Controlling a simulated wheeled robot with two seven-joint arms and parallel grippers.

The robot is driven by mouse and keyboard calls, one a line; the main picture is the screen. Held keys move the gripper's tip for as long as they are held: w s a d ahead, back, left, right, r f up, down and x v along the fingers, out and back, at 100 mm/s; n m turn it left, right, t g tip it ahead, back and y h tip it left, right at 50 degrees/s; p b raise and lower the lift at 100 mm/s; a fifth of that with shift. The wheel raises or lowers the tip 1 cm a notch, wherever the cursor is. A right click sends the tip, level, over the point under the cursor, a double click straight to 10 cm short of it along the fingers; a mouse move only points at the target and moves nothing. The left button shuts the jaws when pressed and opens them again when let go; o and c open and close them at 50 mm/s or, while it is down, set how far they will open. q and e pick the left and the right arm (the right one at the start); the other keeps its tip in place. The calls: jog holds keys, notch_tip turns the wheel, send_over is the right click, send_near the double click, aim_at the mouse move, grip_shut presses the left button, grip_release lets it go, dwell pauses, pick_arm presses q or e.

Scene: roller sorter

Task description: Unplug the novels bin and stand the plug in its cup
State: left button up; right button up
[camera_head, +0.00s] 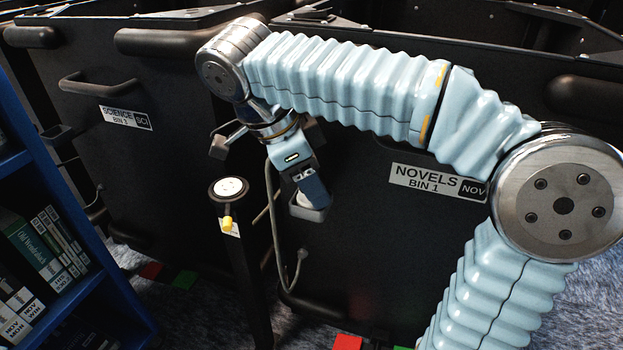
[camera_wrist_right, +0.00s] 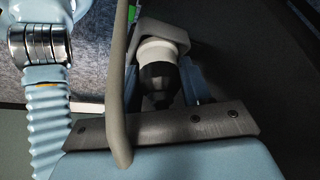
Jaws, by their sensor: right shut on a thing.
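The dark novels bin (camera_head: 372,250) stands at the middle right, its label facing me. A small grey cup (camera_head: 308,212) is fixed to its front; its rim also shows in the right wrist view (camera_wrist_right: 178,33). My right gripper (camera_head: 313,190) points down at this cup and hides part of it. In the right wrist view the gripper (camera_wrist_right: 158,88) is shut on the plug (camera_wrist_right: 157,77), which has a black body and a pale collar. The collar is at the cup's mouth; I cannot tell how deep it sits. My left gripper is out of view.
A dark post (camera_head: 247,270) with a white disc top and a yellow piece stands left of the gripper. A grey cable (camera_head: 277,235) hangs beside the bin. The science bin (camera_head: 110,170) is at left, a blue bookshelf (camera_head: 75,290) nearer.

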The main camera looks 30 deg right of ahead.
jog(key=shift+a+f, duration=0.1)
jog(key=shift+f, duration=0.45)
jog(key=o, duration=1.2)
jog(key=shift+f, duration=0.1)
jog(key=shift+o, duration=0.2)
jog(key=p+v, duration=0.2)
jog(key=v, duration=0.3)
jog(key=shift+r, duration=0.25)
jog(key=p+v, duration=0.7)
jog(key=v, duration=0.2)
jog(key=shift+r+p, duration=0.3)
jog(key=shift+p, duration=0.1)
